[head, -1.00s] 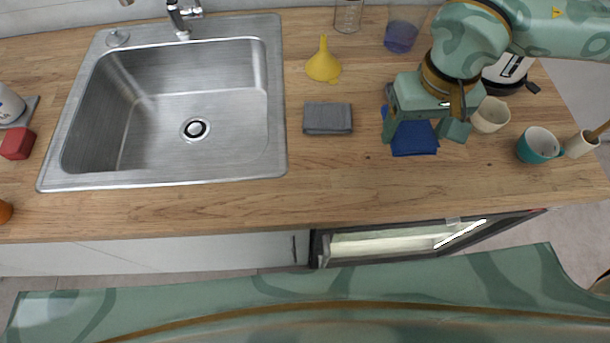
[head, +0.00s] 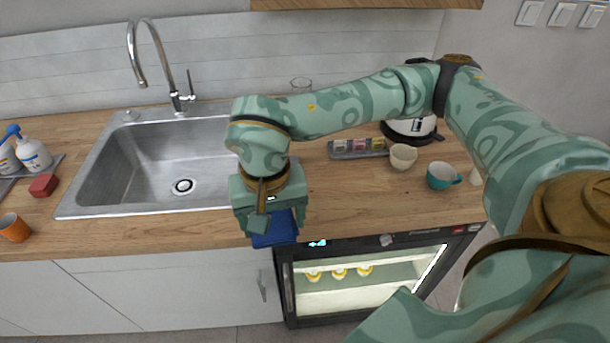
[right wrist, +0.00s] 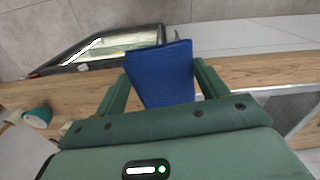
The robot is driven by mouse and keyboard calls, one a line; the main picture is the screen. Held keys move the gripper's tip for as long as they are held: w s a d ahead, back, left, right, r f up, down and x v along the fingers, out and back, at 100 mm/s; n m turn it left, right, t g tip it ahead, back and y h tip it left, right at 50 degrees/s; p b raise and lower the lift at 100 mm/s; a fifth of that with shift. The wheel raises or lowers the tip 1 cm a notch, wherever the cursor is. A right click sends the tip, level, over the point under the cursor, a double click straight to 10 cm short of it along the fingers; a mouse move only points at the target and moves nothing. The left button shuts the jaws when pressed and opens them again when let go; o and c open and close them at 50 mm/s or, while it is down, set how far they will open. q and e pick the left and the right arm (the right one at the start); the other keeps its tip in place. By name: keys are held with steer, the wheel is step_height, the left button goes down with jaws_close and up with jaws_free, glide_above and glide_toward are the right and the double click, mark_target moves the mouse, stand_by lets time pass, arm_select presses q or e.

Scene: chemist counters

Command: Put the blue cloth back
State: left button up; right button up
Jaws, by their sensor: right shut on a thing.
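The blue cloth (head: 275,230) is a folded dark blue square. It hangs from my right gripper (head: 270,222) at the front edge of the counter, right of the sink. In the right wrist view the cloth (right wrist: 162,72) sits between the two fingers of the right gripper (right wrist: 160,85), which is shut on it. The gripper and arm hide part of the counter behind, where the grey cloth and yellow funnel lay. My left gripper is not in view.
The steel sink (head: 165,165) is left of the gripper. A lit glass-door fridge (head: 375,275) is under the counter. A tray of small boxes (head: 358,149), a cream cup (head: 403,156), a teal mug (head: 442,176) and a kettle (head: 410,131) stand at right. Bare wood lies right of the gripper.

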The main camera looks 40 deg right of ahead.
steer(key=shift+s+a+r+m, duration=0.1)
steer(key=shift+s+r+m, duration=0.15)
steer(key=shift+m, duration=0.35)
steer(key=w+d+f+b, duration=0.2)
steer(key=w+d+f, duration=0.6)
steer(key=d+f, duration=0.1)
steer(key=shift+w, duration=0.25)
steer(key=shift+w+d+f, duration=0.3)
steer(key=shift+w+f, duration=0.05)
steer(key=shift+f, duration=0.05)
steer(key=f, duration=0.1)
steer(key=f+b, duration=0.1)
steer(key=f, duration=0.1)
steer(key=shift+d+f, duration=0.2)
steer(key=shift+f, duration=0.1)
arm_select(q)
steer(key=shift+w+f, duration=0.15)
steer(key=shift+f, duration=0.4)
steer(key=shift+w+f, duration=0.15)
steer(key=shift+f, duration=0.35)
arm_select(e)
steer(key=shift+w+r, duration=0.1)
steer(key=shift+w, duration=0.05)
steer(key=o, duration=1)
